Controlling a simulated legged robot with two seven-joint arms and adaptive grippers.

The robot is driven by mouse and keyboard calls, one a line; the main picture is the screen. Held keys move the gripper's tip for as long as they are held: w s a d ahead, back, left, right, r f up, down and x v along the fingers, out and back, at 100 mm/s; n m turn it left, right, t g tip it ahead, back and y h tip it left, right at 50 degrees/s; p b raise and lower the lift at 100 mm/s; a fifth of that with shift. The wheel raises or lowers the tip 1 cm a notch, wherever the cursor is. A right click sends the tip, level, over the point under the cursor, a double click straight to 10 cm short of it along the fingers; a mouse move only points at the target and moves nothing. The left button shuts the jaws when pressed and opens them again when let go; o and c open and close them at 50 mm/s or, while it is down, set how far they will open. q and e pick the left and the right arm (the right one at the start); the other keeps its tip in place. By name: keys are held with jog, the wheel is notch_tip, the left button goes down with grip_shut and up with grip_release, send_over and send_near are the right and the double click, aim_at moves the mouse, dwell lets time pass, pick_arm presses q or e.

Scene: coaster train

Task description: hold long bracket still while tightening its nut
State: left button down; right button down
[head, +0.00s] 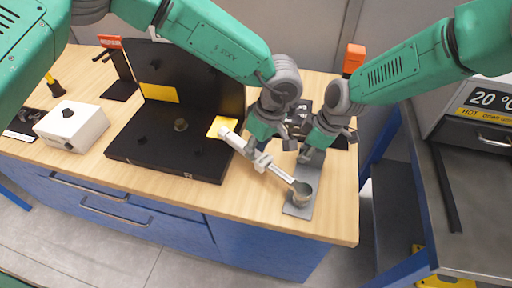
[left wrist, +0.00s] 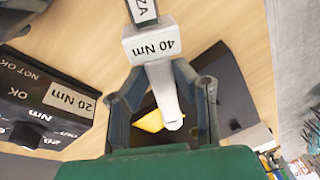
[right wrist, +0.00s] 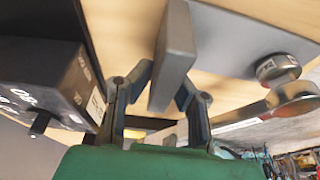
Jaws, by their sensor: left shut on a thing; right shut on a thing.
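The long bracket (head: 298,210) is a grey metal piece near the bench's front right. Its flat base lies on the bench and its upright plate (right wrist: 172,55) stands between my right fingers. My right gripper (head: 312,146) is shut on that plate; it shows in the right wrist view (right wrist: 155,95). My left gripper (head: 260,150) is shut on the torque wrench (head: 279,173), labelled 40 Nm in the left wrist view (left wrist: 155,42). The wrench's ring end (head: 301,190) sits over the bracket's base, around or on a round part (right wrist: 278,68). The nut itself is hidden.
An open black case (head: 165,150) with yellow patches lies left of the wrench. A white box (head: 72,127) with a black knob stands further left. A dark box labelled 20 Nm (left wrist: 45,105) is behind my grippers. The oven-like unit (head: 480,125) stands right, across a gap.

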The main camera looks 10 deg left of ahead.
pick_arm(q)
jog(key=shift+w+d+m, duration=0.65)
jog(key=shift+w+m, duration=0.15)
jog(key=shift+w, duration=0.05)
dwell(0.8)
jog(key=shift+s+a+n, duration=0.3)
jog(key=shift+r, duration=0.2)
jog(key=shift+a+v, duration=0.25)
jog(key=shift+v, duration=0.8)
jog(key=shift+a+v, duration=0.2)
jog(key=shift+v, duration=0.85)
jog(key=shift+r, duration=0.1)
pick_arm(e)
jog(key=c, duration=1.4)
grip_release()
jog(key=shift+r, duration=0.1)
